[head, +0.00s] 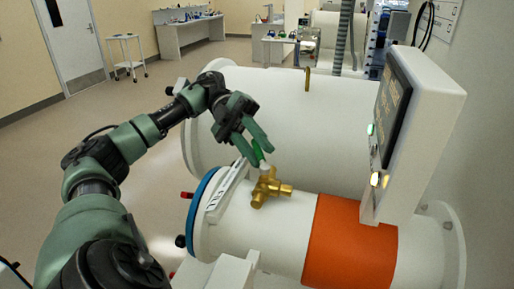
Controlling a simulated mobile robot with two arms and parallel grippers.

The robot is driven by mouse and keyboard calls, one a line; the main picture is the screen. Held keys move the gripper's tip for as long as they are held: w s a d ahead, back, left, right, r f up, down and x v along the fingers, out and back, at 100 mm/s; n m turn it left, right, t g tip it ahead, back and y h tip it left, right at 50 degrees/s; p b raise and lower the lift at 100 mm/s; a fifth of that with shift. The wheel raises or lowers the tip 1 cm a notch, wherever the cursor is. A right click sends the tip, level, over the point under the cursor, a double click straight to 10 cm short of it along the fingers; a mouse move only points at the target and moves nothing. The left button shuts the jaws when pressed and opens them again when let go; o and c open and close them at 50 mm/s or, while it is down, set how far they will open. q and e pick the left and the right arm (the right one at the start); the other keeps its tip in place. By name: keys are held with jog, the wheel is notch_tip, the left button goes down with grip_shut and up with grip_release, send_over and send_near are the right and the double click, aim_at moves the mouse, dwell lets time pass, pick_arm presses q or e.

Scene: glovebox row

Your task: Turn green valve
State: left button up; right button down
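The green valve handle (257,150) stands on top of a brass valve body (268,187) on the white cylinder. My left gripper (256,149) reaches in from the left above the brass fitting, with its green fingers around or right beside the green handle. The fingers partly cover the handle, so I cannot tell whether they touch or grip it. My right gripper is not in the head view.
The white cylinder (262,233) has an orange band (349,243) and a blue-rimmed door at its left end. A control panel (418,125) rises at the right. A larger white cylinder (320,120) lies behind.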

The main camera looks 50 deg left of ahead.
aim_at(258, 146)
pick_arm(q)
jog(key=shift+o, duration=0.2)
jog(key=shift+r, duration=0.15)
jog(key=shift+r, duration=0.3)
notch_tip(258, 146, up, 19)
jog(key=p, duration=0.1)
jog(key=shift+p, duration=0.3)
jog(key=shift+d, duration=0.1)
